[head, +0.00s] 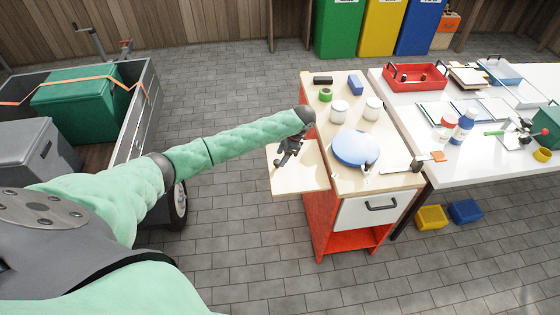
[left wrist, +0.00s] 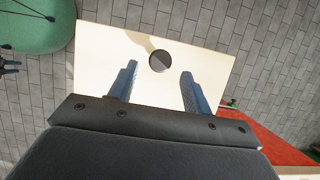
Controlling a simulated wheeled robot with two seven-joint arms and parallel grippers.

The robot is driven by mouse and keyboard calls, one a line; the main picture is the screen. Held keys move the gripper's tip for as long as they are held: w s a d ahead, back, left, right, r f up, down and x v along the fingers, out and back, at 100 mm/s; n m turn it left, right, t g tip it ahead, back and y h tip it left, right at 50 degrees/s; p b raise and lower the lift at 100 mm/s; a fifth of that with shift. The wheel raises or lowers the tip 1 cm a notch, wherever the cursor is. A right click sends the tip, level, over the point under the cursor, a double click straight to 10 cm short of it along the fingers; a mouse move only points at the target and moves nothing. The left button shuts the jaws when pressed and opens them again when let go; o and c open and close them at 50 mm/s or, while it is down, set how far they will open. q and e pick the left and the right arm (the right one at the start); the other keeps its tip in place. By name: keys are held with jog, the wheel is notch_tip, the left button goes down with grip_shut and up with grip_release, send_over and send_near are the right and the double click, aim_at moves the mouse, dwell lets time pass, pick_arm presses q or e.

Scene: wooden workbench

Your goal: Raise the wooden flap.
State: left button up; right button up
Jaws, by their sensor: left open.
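The wooden flap (head: 312,180) is a pale panel on the left side of a red workbench cart. It looks about level with the cart's top in the head view. My left gripper (head: 282,162) is over the flap, pointing down at it. In the left wrist view the flap (left wrist: 105,50) fills the middle and has a round dark hole. There my left gripper (left wrist: 158,68) has its two fingers apart, one on each side of the hole, with nothing between them. I cannot tell whether the fingertips touch the flap.
The cart's top (head: 395,152) holds a blue round lid (head: 356,148), white jars (head: 339,111) and small items. A white table (head: 480,165) stands to the right. A trailer (head: 148,110) with a green box (head: 75,103) is at left. Paved floor is clear below the flap.

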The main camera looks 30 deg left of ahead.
aim_at(287, 166)
pick_arm(q)
jog(key=shift+b+v, duration=0.65)
jog(key=shift+v, duration=1.7)
pick_arm(e)
jog(key=shift+w+a+r, duration=0.3)
jog(key=shift+w+r, duration=0.25)
jog(key=shift+r, duration=0.15)
jog(key=shift+w+a+r, duration=0.25)
jog(key=shift+w+r, duration=0.25)
jog(key=shift+r, duration=0.2)
